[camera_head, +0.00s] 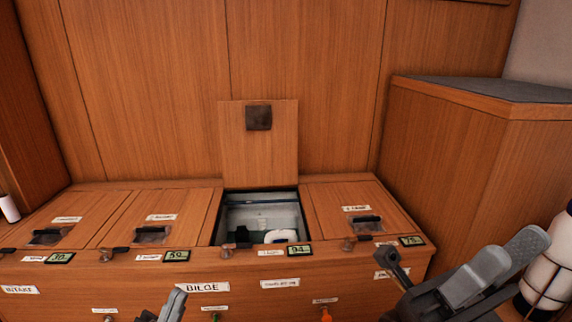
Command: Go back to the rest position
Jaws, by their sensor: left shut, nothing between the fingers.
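My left gripper (170,307) shows only at the bottom edge, in front of the bench by the BILGE label. Its grey fingertips are shut and empty. My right gripper (489,272) is at the lower right, in front of the bench's right end. Its grey fingers point up and right, and a dark rod with a blocky tip stands out to their left. Its finger gap does not show clearly. The wooden bench (258,273) has an open compartment (262,215) with its lid (258,144) standing upright. Inside are a clear-looking box and a white item.
Closed lids with latches flank the compartment, including the right lid (357,205). Small digital readouts line the front edge. An orange-red knob (326,314) sits low on the front. A tall cabinet (470,165) stands right, and a white strapped cylinder (548,270) is near my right gripper.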

